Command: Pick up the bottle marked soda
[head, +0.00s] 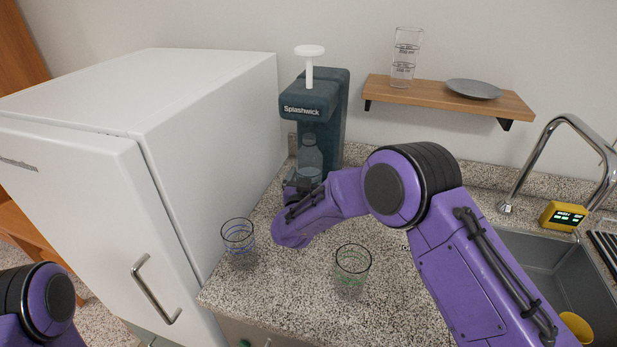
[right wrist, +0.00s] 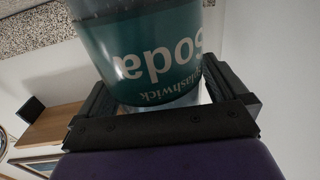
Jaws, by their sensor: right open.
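The bottle marked soda (head: 310,156) stands upright in the front of the dark teal Splashwick machine (head: 329,105). In the right wrist view its teal label (right wrist: 150,62) shows upside down, with "soda" readable. My right gripper (head: 304,182) is at the bottle's lower part, partly hidden by my own arm. In the right wrist view the gripper (right wrist: 157,80) is open, with one finger on each side of the bottle. Whether either finger touches the bottle I cannot tell. My left gripper is out of view; only part of that arm shows at the lower left.
A glass with blue rings (head: 238,245) and one with green rings (head: 351,270) stand near the counter's front. A white fridge (head: 215,130) walls off the left. A wooden shelf (head: 430,94) holds a glass (head: 405,58) and grey plate (head: 473,89). A sink (head: 540,262) is right.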

